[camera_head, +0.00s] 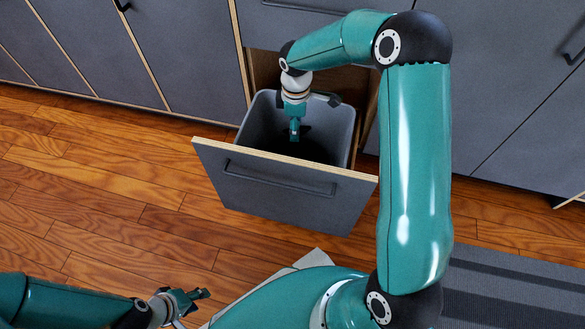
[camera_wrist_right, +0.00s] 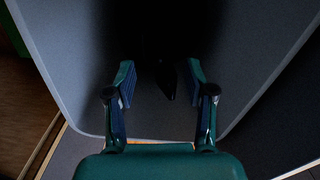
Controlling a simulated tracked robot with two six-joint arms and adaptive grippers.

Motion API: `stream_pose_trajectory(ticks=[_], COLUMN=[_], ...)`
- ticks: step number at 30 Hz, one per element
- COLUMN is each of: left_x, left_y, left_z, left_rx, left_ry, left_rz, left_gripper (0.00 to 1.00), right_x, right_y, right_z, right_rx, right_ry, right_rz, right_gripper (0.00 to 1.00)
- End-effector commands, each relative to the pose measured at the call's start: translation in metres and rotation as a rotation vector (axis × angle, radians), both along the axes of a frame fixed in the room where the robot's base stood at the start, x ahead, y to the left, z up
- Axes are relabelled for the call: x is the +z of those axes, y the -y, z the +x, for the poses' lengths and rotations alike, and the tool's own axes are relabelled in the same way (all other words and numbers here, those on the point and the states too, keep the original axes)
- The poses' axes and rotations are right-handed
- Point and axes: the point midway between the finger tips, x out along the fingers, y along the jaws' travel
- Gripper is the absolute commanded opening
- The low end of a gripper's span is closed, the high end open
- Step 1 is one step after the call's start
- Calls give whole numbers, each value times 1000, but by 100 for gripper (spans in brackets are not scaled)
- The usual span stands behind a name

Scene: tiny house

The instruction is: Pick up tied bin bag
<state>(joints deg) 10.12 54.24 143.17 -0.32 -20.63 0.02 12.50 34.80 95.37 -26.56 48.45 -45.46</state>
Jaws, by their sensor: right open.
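The bin bag is a dark shape low in the grey bin (camera_head: 346,133) in the head view, mostly lost in shadow. In the right wrist view a black pointed piece (camera_wrist_right: 166,80), which looks like the tied top of the bag, shows between and just beyond the fingertips. My right gripper (camera_head: 295,131) points down inside the bin. Its fingers stand apart in the right wrist view (camera_wrist_right: 161,75), with nothing gripped. My left gripper (camera_head: 188,298) is low at the left, over the floor and away from the bin; its finger opening is unclear.
The bin sits in a pulled-out drawer with a grey front (camera_head: 283,187) and a dark handle (camera_head: 278,178). Grey cabinets (camera_head: 180,50) line the back. The wooden floor (camera_head: 110,190) left of the drawer is clear. A striped grey mat (camera_head: 510,285) lies at the right.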

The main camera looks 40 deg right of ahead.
Motion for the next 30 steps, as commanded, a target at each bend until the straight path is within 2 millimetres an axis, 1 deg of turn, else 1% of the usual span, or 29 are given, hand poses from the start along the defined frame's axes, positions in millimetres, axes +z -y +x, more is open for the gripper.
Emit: stream_pose_trajectory(ticks=[1, 3, 10, 11, 18, 20, 21, 30], left_x=[-7, -8, -7, -7, -7, -7, -7, -7], left_y=[0, 0, 0, 0, 0, 0, 0, 0], left_z=[0, 0, 0, 0, 0, 0, 0, 0], left_rx=[0, 0, 0, 0, 0, 0, 0, 0], left_ry=[0, 0, 0, 0, 0, 0, 0, 0], left_rz=[0, 0, 0, 0, 0, 0, 0, 0], left_gripper=[40, 40, 40, 40, 40, 40, 40, 40], right_x=[-11, -15, -15, -15, -15, -15, -15, -13], right_y=[0, 0, 0, 0, -1, -1, -1, 0], right_z=[-1, -1, -1, -1, -1, -1, -1, 0], right_rx=[0, 0, 0, 0, 1, 1, 1, 0], right_ry=[-1, -1, -1, -1, -1, -1, -1, 4], right_rz=[0, 0, 0, 0, 1, 1, 1, 0], right_gripper=[54, 54, 54, 53, 13, 3, 0, 0])
